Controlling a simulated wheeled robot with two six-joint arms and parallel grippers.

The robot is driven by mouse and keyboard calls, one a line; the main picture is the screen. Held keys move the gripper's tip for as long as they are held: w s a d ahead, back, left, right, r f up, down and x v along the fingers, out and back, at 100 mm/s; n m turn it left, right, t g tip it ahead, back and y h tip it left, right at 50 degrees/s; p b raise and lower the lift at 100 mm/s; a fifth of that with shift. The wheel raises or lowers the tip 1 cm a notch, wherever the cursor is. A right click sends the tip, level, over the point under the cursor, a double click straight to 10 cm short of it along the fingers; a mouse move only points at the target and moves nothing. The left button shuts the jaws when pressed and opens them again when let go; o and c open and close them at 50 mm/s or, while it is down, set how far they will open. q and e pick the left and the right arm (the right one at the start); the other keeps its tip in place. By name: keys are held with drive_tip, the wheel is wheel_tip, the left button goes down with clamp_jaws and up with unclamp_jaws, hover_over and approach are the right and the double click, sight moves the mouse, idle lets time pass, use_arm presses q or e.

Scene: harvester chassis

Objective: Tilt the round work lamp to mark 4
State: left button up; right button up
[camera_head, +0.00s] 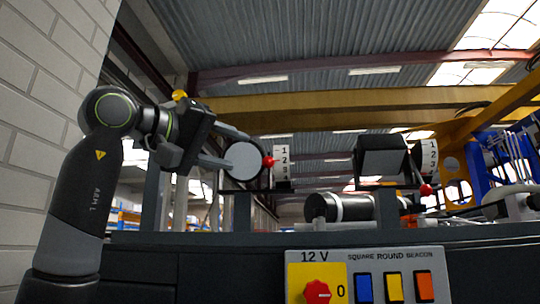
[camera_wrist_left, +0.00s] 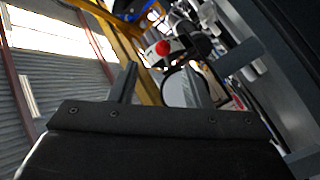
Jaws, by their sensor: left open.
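The round work lamp (camera_head: 243,160) has a pale disc face and stands on a post on the dark chassis. Its red pointer (camera_head: 268,161) is beside a white scale (camera_head: 281,160) marked 1 to 4, at about mark 2 to 3. My left gripper (camera_head: 239,151) is open at the lamp, its fingers reaching over the left part of the face. I cannot tell whether they touch it. In the left wrist view the pale disc (camera_wrist_left: 180,90) shows partly behind the right finger of the open gripper (camera_wrist_left: 160,72). My right gripper is not in view.
A square lamp (camera_head: 382,160) with its own scale (camera_head: 429,157) and red pointer (camera_head: 426,190) stands to the right. A dark cylinder (camera_head: 342,208) lies between. Below is a 12 V panel (camera_head: 365,257) with a red knob (camera_head: 317,291) and blue, yellow and orange switches.

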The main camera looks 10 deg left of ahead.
sight(265, 159)
use_arm(q)
drive_tip(key=p+x, duration=0.3)
drive_tip(key=x, duration=0.6)
drive_tip(key=shift+w+r+p, duration=0.1)
drive_tip(key=shift+w+p, duration=0.2)
drive_tip(key=shift+w, duration=0.05)
drive_tip(key=shift+w+d, duration=0.25)
drive_tip(key=shift+w, duration=0.2)
use_arm(e)
drive_tip(key=r, duration=0.1)
drive_tip(key=a+r, duration=0.1)
drive_tip(key=r, duration=0.2)
drive_tip(key=shift+w+a+r, duration=0.1)
drive_tip(key=shift+a+r, duration=0.15)
drive_tip(key=shift+r, duration=0.05)
use_arm(q)
clamp_jaws()
